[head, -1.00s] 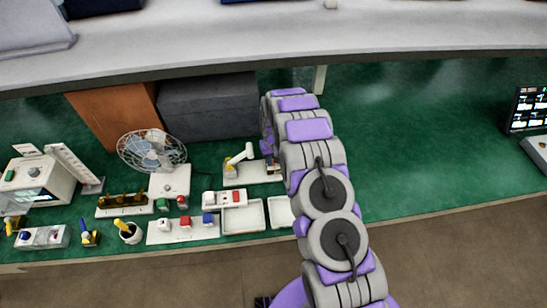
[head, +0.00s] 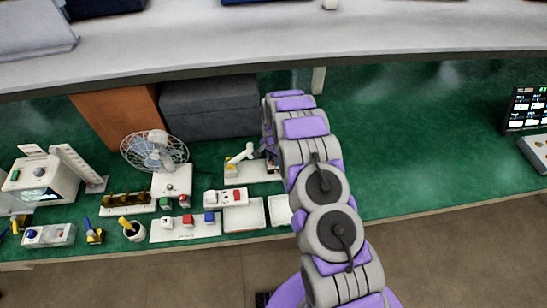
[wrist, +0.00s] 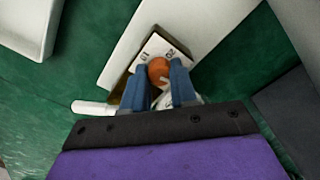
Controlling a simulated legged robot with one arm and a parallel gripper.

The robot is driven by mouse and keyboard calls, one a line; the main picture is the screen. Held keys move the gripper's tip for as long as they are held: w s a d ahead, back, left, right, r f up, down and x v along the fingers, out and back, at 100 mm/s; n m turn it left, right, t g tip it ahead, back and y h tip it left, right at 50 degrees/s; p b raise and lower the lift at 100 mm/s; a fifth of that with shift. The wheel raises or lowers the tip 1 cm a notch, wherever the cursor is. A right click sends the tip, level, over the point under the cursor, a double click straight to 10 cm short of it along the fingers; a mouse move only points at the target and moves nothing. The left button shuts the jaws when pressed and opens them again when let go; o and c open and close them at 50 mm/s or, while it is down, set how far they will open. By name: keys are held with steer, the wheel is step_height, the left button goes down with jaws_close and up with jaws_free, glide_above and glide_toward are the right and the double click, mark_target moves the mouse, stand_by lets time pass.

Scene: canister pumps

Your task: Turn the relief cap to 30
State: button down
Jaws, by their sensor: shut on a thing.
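The relief cap (wrist: 159,69) is a round orange-brown knob on a small pale block (wrist: 152,47) in the wrist view. The dial marks appear to read 10 and 20; a 30 mark and any pointer cannot be made out. My gripper (wrist: 158,80) has its two blue fingers shut on the cap, one on each side. A white handle (wrist: 90,107) shows left of the fingers. In the head view the canister pump (head: 240,157), with a white lever and yellow part, stands on a white base (head: 250,171); my arm hides the cap and fingertips there.
A wire fan (head: 155,152) stands left of the pump. Empty white trays (head: 244,214) and a switch box (head: 226,198) lie in front. A dark grey block (head: 209,107) is behind. The green bench right of my arm is mostly clear up to a monitor (head: 527,108).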

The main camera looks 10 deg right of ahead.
mark_target(273, 160)
steer(key=shift+w+r+m, duration=0.15)
steer(key=shift+w+m, duration=0.05)
steer(key=shift+m, duration=0.9)
steer(key=c, duration=1.2)
jaws_free()
steer(key=shift+c, duration=0.2)
steer(key=o, duration=0.4)
steer(key=shift+s, duration=0.1)
steer(key=shift+c, duration=0.2)
step_height(273, 160, up, 17)
steer(key=shift+p, duration=0.45)
steer(key=shift+a+r, duration=0.1)
